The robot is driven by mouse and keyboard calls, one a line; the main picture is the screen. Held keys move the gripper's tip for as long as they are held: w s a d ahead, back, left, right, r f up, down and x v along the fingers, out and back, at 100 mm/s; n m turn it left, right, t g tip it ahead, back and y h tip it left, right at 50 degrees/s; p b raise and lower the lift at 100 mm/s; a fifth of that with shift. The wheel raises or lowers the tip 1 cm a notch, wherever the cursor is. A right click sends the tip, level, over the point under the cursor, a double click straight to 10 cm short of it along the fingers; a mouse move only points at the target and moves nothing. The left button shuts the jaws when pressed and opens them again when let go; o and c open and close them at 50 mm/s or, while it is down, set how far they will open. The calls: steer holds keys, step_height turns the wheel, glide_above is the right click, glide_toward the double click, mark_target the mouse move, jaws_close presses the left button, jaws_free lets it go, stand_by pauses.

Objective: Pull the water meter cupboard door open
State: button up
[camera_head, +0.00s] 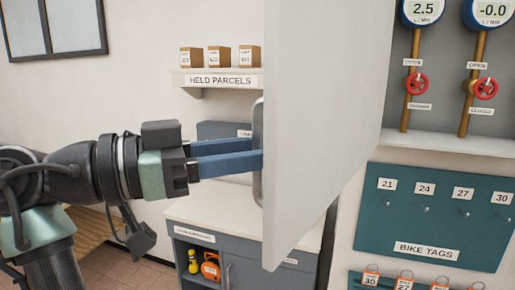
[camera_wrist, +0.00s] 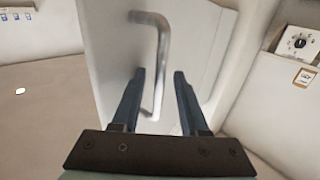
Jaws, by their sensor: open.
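The water meter cupboard door (camera_head: 318,110) is a pale panel standing swung out from the wall, with the meters inside the cupboard showing to its right. Its metal bar handle (camera_head: 258,150) is on the door's left face, near the free edge. In the wrist view the handle (camera_wrist: 162,65) is a bent grey bar on the door (camera_wrist: 110,60). My gripper (camera_head: 262,152) is open, its two blue fingers reaching to the handle. In the wrist view the gripper (camera_wrist: 160,75) has the lower part of the handle between its fingers; contact cannot be told.
Blue water meters (camera_head: 423,12) and red valves (camera_head: 416,84) sit in the open cupboard. A teal bike tag board (camera_head: 430,225) hangs below it. A parcel shelf (camera_head: 215,80) and a grey cabinet (camera_head: 240,255) with a pale top stand behind the door.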

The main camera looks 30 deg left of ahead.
steer(key=b+v, duration=0.5)
steer(key=v, duration=0.8)
stand_by(0.4)
